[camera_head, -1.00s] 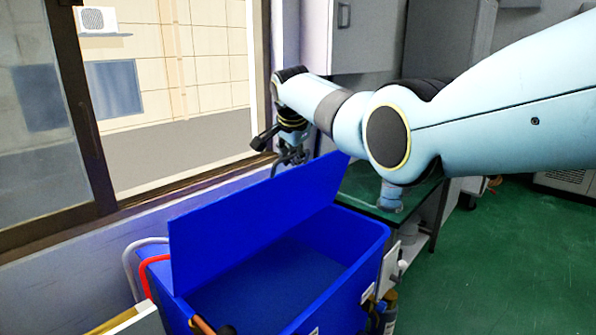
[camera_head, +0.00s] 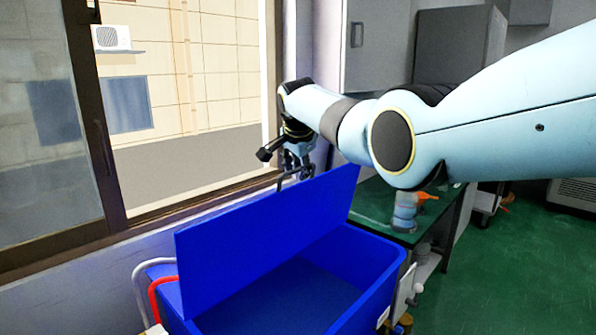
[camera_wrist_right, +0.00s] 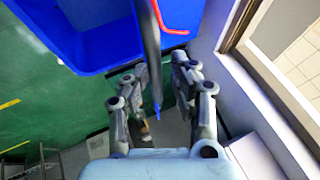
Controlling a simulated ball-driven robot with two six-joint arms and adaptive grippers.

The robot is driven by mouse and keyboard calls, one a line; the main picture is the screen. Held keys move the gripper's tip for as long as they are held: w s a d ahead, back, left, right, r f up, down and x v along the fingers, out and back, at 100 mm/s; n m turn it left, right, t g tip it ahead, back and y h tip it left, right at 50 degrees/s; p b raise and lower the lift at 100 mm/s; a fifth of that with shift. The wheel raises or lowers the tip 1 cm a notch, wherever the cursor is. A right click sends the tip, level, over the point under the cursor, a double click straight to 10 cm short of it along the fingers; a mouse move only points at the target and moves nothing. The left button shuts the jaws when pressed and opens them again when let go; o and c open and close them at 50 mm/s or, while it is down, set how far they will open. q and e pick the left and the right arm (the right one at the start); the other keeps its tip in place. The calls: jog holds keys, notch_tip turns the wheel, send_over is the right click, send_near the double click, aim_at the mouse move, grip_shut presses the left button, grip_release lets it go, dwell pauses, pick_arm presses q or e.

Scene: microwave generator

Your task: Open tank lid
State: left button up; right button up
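The blue tank (camera_head: 385,270) stands in the lower middle of the head view. Its blue lid (camera_head: 260,240) is raised steeply and leaves the tank's inside showing. My right gripper (camera_head: 296,178) is at the lid's upper edge, toward the window side, and is partly hidden by the lid. In the right wrist view the fingers of my right gripper (camera_wrist_right: 160,85) are spread apart. A thin dark strip, apparently the lid edge-on (camera_wrist_right: 148,45), runs between them, with a gap on the right. My left gripper is not in view.
A window (camera_head: 190,110) and its sill lie behind and left. A red pipe (camera_head: 158,295) and a grey pipe bend beside the tank. A dark green-topped table (camera_head: 375,200) holds a bottle (camera_head: 405,212) at right. Green floor (camera_head: 500,270) is free farther right.

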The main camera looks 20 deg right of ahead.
jog(key=shift+o, duration=0.5)
jog(key=shift+f, duration=0.2)
jog(key=v, duration=1.2)
